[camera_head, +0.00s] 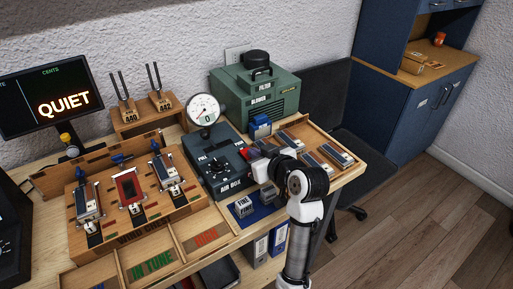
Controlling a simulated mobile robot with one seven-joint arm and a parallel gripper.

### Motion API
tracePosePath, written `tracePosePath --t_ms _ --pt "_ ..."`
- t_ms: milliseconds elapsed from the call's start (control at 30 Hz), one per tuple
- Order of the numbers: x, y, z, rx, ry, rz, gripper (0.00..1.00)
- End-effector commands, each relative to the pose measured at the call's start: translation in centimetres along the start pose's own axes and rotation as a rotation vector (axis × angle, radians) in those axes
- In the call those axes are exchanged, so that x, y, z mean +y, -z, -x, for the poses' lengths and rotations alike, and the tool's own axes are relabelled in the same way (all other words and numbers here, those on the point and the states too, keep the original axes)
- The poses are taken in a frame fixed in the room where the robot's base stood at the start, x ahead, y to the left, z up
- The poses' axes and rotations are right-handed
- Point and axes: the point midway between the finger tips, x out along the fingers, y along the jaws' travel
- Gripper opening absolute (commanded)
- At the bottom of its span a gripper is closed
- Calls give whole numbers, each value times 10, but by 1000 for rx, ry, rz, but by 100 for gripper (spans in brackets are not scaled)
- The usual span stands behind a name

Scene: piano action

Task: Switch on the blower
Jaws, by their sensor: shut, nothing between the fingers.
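The blower (283,103) is a green box with louvres, a black filter cap on top and its name on the front, at the back of the bench. A blue block (260,127) stands just in front of it. The dark blue air box (202,160) sits in front and to the left, with a round gauge (203,109) showing 0. My gripper (252,155) is shut and empty, low at the air box's right edge. A small red part (253,152) shows at its tip; I cannot tell whether they touch. No blower switch is clearly visible.
A wooden tray (345,165) with several metal reeds lies right of my gripper. A block marked "fine" (243,207) sits on a blue mat in front. A wooden rack (150,225) fills the left. A monitor (50,98) reads "QUIET". A black chair (335,95) stands behind.

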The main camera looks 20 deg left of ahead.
Motion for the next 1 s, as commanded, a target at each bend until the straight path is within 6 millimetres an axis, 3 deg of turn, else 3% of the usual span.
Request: tracePosePath --t_ms 300,433,1000 --pt "0 -1 0 0 0 0 0" --pt "0 -11 -4 0 0 -1 0" --pt "0 5 2 0 0 0 0"
